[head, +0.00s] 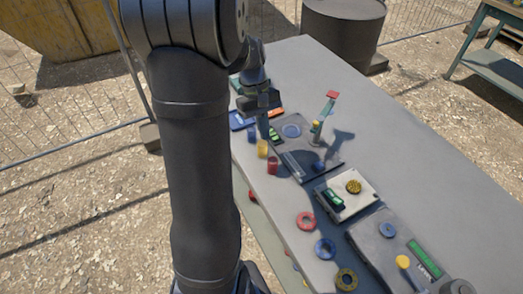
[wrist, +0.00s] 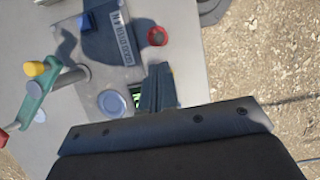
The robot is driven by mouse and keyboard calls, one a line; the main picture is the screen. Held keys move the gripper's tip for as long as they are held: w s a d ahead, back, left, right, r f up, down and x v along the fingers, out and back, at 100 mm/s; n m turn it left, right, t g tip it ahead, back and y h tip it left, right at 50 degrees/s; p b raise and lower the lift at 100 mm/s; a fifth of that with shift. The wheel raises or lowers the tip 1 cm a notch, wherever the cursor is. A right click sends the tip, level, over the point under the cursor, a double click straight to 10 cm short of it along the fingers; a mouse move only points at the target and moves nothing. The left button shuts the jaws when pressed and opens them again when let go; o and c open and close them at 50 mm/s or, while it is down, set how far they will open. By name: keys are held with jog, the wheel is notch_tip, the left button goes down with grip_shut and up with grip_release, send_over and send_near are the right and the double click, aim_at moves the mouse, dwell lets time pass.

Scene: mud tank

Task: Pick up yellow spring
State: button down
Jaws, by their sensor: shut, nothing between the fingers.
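A small upright yellow cylinder (head: 262,148), likely the yellow spring, stands at the table's left edge in the head view, between a blue one (head: 252,135) and a red one (head: 272,165). Its coils are too small to make out. My gripper (head: 263,136) is shut and empty, pointing down just behind the yellow piece; the gap is hard to judge. In the wrist view the closed fingers (wrist: 160,66) point towards the red piece (wrist: 157,36). The yellow piece does not show there and may be hidden behind the gripper.
A panel (head: 292,128) with a tall lever (head: 326,108) stands right of my gripper. Nearer are a box with a yellow coiled-looking disc (head: 353,187), a red ring (head: 305,222), a blue ring (head: 325,248) and a yellow ring (head: 346,279). The table's far right is clear.

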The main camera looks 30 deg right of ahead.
jog(key=c, duration=1.3)
grip_release()
jog(key=shift+c, duration=0.2)
jog(key=shift+r, duration=0.1)
jog(key=s+a+r+m+t+h, duration=0.2)
jog(key=a+r+m+t, duration=0.1)
jog(key=r+m+t, duration=0.3)
jog(key=m, duration=0.3)
send_near(262, 147)
jog(key=shift+t, duration=0.4)
notch_tip(262, 147, down, 5)
jog(key=shift+s+f, duration=0.1)
jog(key=shift+f, duration=0.1)
jog(key=shift+w+d+x, duration=0.15)
jog(key=shift+d+x, duration=0.1)
jog(key=shift+x, duration=1.1)
jog(key=shift+w+d+x, duration=0.1)
jog(key=shift+d+x, duration=0.1)
jog(key=shift+x, duration=1.1)
